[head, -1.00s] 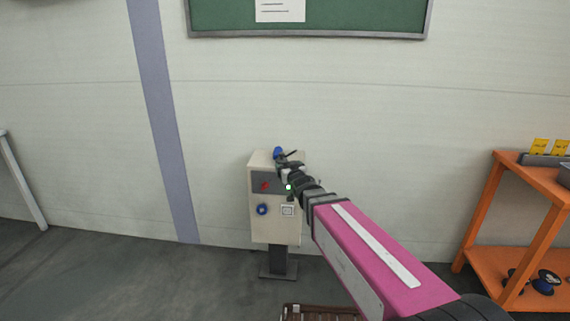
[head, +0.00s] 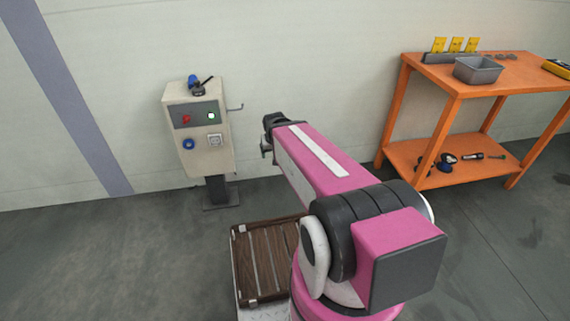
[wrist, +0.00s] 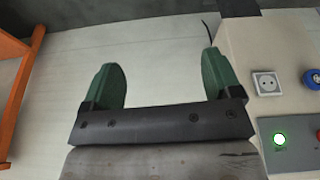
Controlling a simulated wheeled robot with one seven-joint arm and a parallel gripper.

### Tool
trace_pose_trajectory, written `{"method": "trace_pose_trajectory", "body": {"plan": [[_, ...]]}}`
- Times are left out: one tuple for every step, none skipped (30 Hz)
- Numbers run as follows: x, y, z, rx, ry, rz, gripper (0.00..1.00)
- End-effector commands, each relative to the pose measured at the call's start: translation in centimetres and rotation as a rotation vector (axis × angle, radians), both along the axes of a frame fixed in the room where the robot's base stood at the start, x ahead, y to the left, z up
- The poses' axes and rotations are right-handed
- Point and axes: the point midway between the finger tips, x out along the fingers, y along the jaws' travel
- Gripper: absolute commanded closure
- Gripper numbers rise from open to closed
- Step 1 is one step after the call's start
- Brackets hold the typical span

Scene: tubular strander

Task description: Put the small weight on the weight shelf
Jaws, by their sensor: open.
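My gripper shows in the wrist view (wrist: 162,82) with its two green fingers wide apart and nothing between them. In the head view my gripper (head: 267,146) is small and partly hidden by my arm, to the right of the pale control box. I cannot clearly pick out the small weight. A small blue and black item (head: 196,86) lies on top of the control box; what it is I cannot tell. The orange table's lower shelf (head: 418,156) holds blue and black round pieces (head: 444,164) that may be weights. I cannot tell whether this is the weight shelf.
The control box (head: 206,148) stands on a post by the wall. It also shows at right in the wrist view (wrist: 245,60). The orange table's top (head: 520,78) carries a grey bin (head: 478,69) and yellow cards. A brown slatted crate (head: 258,262) is on the floor before me.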

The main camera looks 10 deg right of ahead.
Motion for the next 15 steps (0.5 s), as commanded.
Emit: {"method": "trace_pose_trajectory", "body": {"plan": [[-1.8,-1.1,-0.6,0.005,0.077,-0.015,0.16],[-2.7,-1.5,-0.9,0.008,0.12,-0.019,0.16],[-3.7,-2.0,-1.2,0.012,0.17,-0.024,0.16],[-4.4,-2.3,-1.4,0.016,0.202,-0.027,0.16],[-4.9,-2.5,-1.5,0.02,0.229,-0.03,0.16],[-5.5,-2.7,-1.6,0.024,0.257,-0.032,0.19],[-5.8,-2.8,-1.7,0.026,0.272,-0.033,0.29],[-6.1,-2.9,-1.7,0.028,0.286,-0.034,0.39],[-6.3,-3.0,-1.8,0.03,0.296,-0.035,0.42],[-6.4,-3.1,-1.8,0.029,0.3,-0.035,0.42],[-6.4,-3.0,-1.8,0.031,0.303,-0.036,0.42],[-6.4,-3.0,-1.8,0.035,0.303,-0.038,0.42],[-6.2,-2.8,-1.8,0.043,0.3,-0.043,0.42],[-6.0,-2.6,-1.8,0.054,0.296,-0.052,0.42],[-5.7,-2.2,-1.7,0.076,0.289,-0.068,0.42]]}}
